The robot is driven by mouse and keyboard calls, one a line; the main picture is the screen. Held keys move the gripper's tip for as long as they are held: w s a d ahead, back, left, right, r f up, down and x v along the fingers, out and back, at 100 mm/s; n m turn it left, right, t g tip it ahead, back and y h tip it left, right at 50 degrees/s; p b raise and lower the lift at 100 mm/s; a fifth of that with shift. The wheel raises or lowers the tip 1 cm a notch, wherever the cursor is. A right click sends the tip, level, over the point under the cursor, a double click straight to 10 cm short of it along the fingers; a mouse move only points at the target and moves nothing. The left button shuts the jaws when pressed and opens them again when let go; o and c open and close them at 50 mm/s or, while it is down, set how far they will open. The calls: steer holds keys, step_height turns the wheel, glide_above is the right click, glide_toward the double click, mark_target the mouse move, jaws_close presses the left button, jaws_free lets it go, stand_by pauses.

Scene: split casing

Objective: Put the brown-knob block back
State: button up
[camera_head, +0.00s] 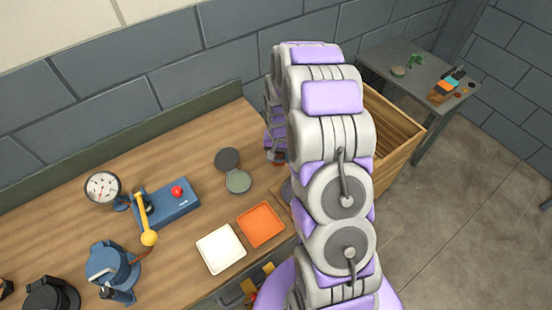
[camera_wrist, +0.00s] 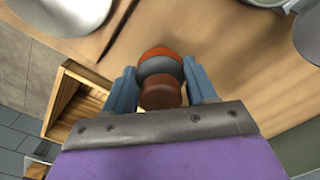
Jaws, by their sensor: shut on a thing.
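In the wrist view my gripper (camera_wrist: 162,90) has its two blue fingers on either side of the brown-knob block. The brown knob (camera_wrist: 160,94) points toward the camera, with a grey part (camera_wrist: 160,66) and an orange part (camera_wrist: 157,52) beyond it. The block is over or on the wooden tabletop; I cannot tell whether it touches. In the head view my arm hides most of the gripper.
An open wooden bin (camera_head: 397,135) stands right of the bench, beside a grey side table (camera_head: 424,125).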

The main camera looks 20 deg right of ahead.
steer(key=shift+w, duration=0.55)
steer(key=shift+w+a+f, duration=0.1)
steer(key=shift+w+a, duration=0.15)
steer(key=shift+a, duration=0.15)
steer(key=f+b, duration=0.1)
steer(key=f, duration=0.2)
steer(key=shift+a, duration=0.2)
steer(key=shift+d+f, duration=0.15)
steer(key=shift+f, duration=0.1)
steer(key=shift+d, duration=0.3)
steer(key=o, duration=1.1)
steer(key=shift+a, duration=0.3)
steer(key=shift+r, duration=0.1)
